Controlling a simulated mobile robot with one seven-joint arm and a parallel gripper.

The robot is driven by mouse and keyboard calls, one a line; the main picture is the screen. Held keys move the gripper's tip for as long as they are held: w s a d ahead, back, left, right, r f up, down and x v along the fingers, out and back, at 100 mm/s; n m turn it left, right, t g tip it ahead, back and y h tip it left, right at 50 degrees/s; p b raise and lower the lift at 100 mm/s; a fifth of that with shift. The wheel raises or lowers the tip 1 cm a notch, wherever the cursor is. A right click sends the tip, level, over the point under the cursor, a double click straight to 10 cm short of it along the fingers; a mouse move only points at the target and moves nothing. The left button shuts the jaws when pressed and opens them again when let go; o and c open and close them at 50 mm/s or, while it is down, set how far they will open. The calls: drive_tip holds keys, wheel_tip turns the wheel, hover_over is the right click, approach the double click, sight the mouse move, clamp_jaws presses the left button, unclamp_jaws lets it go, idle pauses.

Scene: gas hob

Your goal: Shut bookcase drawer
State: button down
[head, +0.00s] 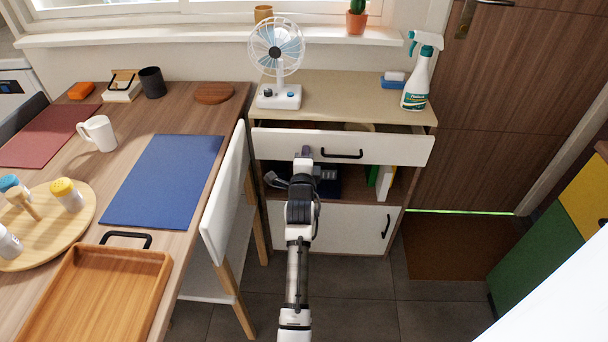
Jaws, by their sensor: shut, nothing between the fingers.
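The bookcase (345,100) stands at the back centre with a light wood top. Its white upper drawer (390,148) with a black bar handle (342,154) is pulled out, and a dark gap shows behind its front. My gripper (304,154) is shut and empty, in front of the left-middle part of the drawer front, left of the handle. I cannot tell whether its tip touches the drawer front. My arm hides part of the shelf and the lower door.
A fan (276,60), spray bottle (418,78) and sponge (393,80) stand on the bookcase top. A white chair (225,190) and the table (190,115) are close on the left. Below the drawer is an open shelf, then a white door (345,226).

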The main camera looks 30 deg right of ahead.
sight(306, 140)
drive_tip(key=b+x, duration=0.2)
drive_tip(key=x, duration=0.4)
drive_tip(key=shift+a+f, duration=0.1)
drive_tip(key=shift+f, duration=0.05)
drive_tip(key=shift+w+r, duration=0.1)
drive_tip(key=shift+r, duration=0.35)
